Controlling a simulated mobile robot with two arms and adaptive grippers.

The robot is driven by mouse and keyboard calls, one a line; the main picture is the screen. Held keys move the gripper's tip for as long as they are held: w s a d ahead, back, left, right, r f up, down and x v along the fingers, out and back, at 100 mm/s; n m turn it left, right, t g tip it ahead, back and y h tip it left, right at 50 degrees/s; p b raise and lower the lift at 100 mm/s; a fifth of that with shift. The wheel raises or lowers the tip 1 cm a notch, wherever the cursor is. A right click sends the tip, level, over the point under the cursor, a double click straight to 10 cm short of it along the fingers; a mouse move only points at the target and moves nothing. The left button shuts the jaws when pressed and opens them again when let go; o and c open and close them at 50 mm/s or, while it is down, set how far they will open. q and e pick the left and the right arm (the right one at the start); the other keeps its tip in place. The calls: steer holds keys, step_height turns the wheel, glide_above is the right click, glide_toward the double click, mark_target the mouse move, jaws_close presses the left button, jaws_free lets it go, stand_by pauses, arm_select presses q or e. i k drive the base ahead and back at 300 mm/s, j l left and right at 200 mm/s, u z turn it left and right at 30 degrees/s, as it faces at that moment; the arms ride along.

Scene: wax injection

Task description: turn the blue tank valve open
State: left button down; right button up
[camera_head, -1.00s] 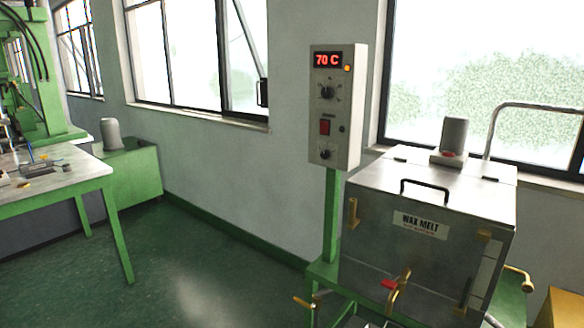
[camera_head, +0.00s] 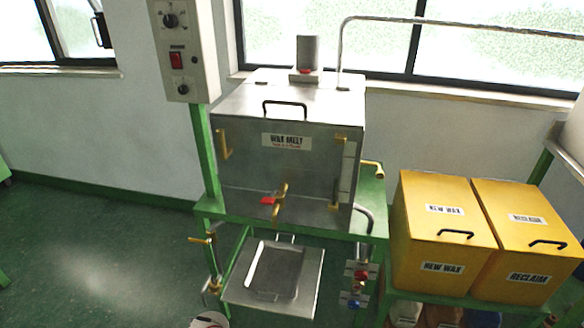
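The steel wax melt tank (camera_head: 238,165) stands on a green frame in the middle of the view. Below its right side a bent grey pipe (camera_head: 366,218) leads down to a small cluster of valves. A blue valve handle (camera_head: 350,299) is at the bottom of this cluster, and a red handle (camera_head: 361,274) is just above it. Their details are too small to tell whether they are open or shut. A brass tap (camera_head: 280,205) with a red lever sits on the tank's front.
A tray (camera_head: 305,292) sits on a shelf below the tank's tap. Yellow boxes for new wax (camera_head: 412,215) and reclaim (camera_head: 507,240) stand on a green bench at right. A control box (camera_head: 188,55) is on a post at left. The left floor is clear.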

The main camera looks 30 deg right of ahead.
mark_target(352, 305)
steer(key=z, duration=1.4)
